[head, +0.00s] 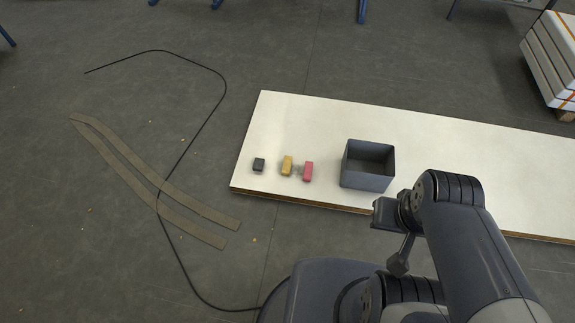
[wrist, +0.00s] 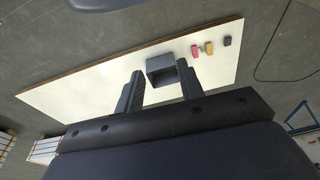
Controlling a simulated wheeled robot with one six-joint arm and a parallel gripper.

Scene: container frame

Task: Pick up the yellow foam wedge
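The yellow foam wedge (head: 287,166) lies on the white board (head: 320,118) near its front left corner, between a dark block and a red block. It also shows in the wrist view (wrist: 209,47), small and beyond the right finger. My gripper (wrist: 160,68) is open, with its two fingers apart and nothing held between them. It is well away from the wedge, and in the head view my arm stands at the front of the board, right of the wedge. The fingers are not clear in the head view.
A red block (head: 308,171) stands close right of the wedge, and a dark block (head: 258,164) lies to its left. An open grey bin (head: 367,183) stands further right. The board's right part is clear. A black cable (head: 206,124) and flat strips (head: 150,185) lie on the floor.

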